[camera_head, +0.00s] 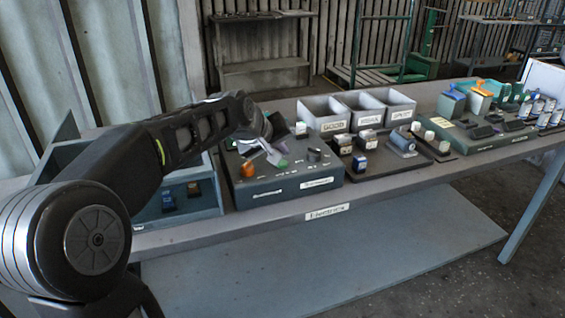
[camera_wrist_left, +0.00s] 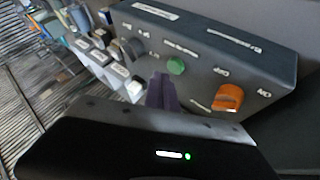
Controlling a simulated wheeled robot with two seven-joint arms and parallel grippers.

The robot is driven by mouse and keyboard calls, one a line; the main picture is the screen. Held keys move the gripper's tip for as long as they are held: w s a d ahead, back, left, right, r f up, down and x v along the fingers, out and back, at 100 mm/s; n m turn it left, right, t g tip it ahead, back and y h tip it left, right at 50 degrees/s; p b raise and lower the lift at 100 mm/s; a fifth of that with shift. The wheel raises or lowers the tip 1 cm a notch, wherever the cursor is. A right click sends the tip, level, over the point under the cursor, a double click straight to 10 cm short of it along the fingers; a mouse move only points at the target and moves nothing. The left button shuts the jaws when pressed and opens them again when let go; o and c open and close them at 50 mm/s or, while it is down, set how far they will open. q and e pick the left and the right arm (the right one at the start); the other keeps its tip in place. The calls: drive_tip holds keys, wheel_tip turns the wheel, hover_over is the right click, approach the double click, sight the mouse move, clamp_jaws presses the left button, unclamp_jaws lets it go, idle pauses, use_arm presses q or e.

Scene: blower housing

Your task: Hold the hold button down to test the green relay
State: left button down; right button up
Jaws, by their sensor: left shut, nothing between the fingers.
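The test box (camera_head: 290,183) is a dark grey panel near the left of the bench; it also fills the upper wrist view (camera_wrist_left: 200,30). A round green button (camera_head: 282,164) sits on its top, and shows clearly in the wrist view (camera_wrist_left: 176,65). I cannot read whether its label says hold. My left gripper (camera_head: 272,155) is shut and empty over the panel, its dark fingers (camera_wrist_left: 162,92) beside the green button; contact cannot be told. A pale block (camera_head: 300,129) stands at the panel's back. No relay can be surely told as green. My right gripper is not in view.
An orange switch (camera_head: 248,168) and a black knob (camera_head: 313,154) flank the green button. Grey bins (camera_head: 325,122) stand behind. A tray with relays and a motor-like part (camera_head: 400,142) lies right, and a blue-grey open box (camera_head: 207,208) left.

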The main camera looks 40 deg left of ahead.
sight(280, 164)
use_arm(q)
drive_tip(key=shift+f, duration=0.2)
idle(0.4)
drive_tip(key=shift+f+b, duration=0.25)
drive_tip(key=shift+b, duration=0.15)
drive_tip(key=shift+f+b, duration=0.35)
drive_tip(key=shift+f, duration=0.1)
idle(0.5)
drive_tip(key=shift+r, duration=0.15)
idle(1.9)
drive_tip(key=shift+r+p, duration=0.75)
drive_tip(key=shift+r+p, duration=1.95)
drive_tip(key=shift+r, duration=0.6)
drive_tip(key=shift+f, duration=0.1)
